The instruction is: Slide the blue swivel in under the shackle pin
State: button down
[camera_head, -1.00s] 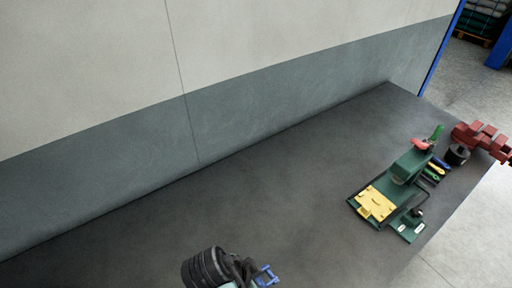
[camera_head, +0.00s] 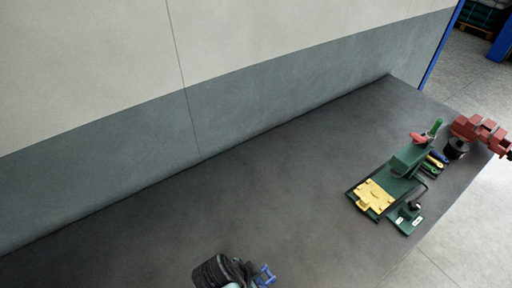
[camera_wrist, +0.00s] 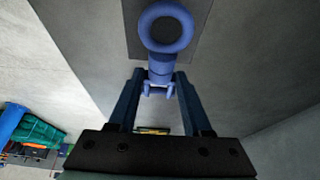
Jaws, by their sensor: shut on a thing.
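My gripper (camera_wrist: 160,90) is shut on the blue swivel (camera_wrist: 166,30), with the swivel's ring end sticking out beyond the fingertips in the wrist view. In the head view the blue swivel (camera_head: 266,275) shows at the bottom, beside my dark wrist, over the near part of the bench. The green fixture (camera_head: 404,168) with a yellow plate (camera_head: 374,195) stands at the right of the bench, well apart from the swivel. The shackle and its pin are too small to make out for certain.
A red vise-like block (camera_head: 480,132) and a black round piece (camera_head: 456,148) stand at the bench's right edge. Blue and yellow-green handled tools lie beside the fixture. The dark bench top (camera_head: 290,195) between my gripper and the fixture is clear. A wall runs along the back.

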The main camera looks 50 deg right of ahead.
jog(key=shift+f+p, duration=0.35)
jog(key=shift+f, duration=1.1)
jog(key=shift+f, duration=0.2)
jog(key=shift+c, duration=1.7)
grip_release()
jog(key=shift+f+b, duration=0.1)
jog(key=shift+b, duration=0.25)
jog(key=b+v, duration=0.2)
jog(key=v, duration=1.1)
jog(key=shift+b, duration=0.3)
